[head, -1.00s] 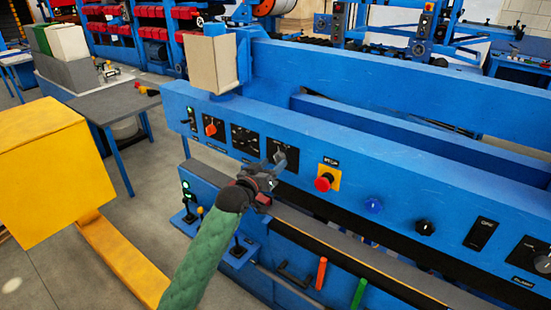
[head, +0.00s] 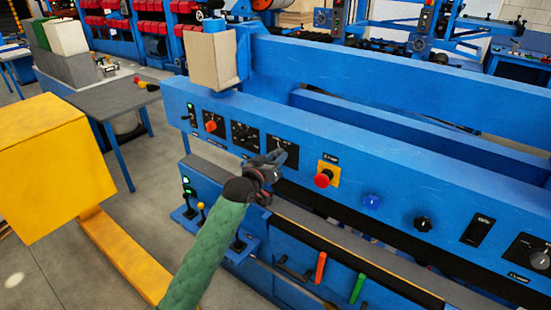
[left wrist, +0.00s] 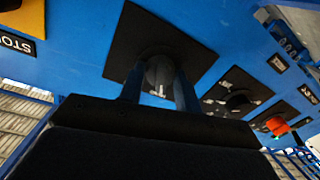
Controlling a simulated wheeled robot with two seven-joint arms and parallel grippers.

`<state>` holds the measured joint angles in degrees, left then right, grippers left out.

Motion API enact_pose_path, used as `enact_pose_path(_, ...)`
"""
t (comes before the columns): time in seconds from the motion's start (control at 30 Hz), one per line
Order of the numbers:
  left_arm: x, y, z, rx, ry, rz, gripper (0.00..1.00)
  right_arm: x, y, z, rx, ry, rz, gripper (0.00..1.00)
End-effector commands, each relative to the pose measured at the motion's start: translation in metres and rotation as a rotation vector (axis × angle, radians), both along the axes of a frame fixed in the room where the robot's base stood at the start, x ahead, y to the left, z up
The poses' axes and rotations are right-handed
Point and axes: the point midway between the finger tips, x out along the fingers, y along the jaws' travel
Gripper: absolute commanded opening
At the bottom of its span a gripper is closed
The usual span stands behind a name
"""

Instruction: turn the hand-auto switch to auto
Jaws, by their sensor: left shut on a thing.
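A dark rotary switch knob (left wrist: 160,68) sits on a square black plate (head: 287,143) on the front of the blue panel. My left gripper (head: 279,157) reaches up to this plate from below. In the left wrist view its two fingers (left wrist: 160,92) stand on either side of the knob and are shut on it. A small white mark shows on the knob's lower part. In the head view the gripper hides most of the knob. The lettering on the plate is too small to read. My right gripper is not in view.
An emergency stop button (head: 323,179) on a yellow plate is just right of the switch. Another black-plated dial (head: 244,136) and an orange-red knob (head: 211,126) are to its left. A blue button (head: 372,201) and a black knob (head: 423,223) are farther right.

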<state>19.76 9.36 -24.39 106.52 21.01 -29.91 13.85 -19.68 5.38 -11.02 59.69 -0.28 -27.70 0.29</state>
Motion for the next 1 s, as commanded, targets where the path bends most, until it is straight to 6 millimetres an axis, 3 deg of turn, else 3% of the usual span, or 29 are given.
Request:
enact_pose_path(0.3, 0.001, 0.001, -0.001, 0.075, -0.054, 0.001, 0.1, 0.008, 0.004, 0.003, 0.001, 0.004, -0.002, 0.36)
enact_pose_path(0.4, 0.0, 0.001, -0.002, 0.129, -0.092, 0.0, 0.1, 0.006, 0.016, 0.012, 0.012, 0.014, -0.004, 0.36)
enact_pose_path(1.0, 0.001, 0.001, -0.002, 0.543, -0.395, 0.001, 0.1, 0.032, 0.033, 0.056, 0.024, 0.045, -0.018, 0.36)
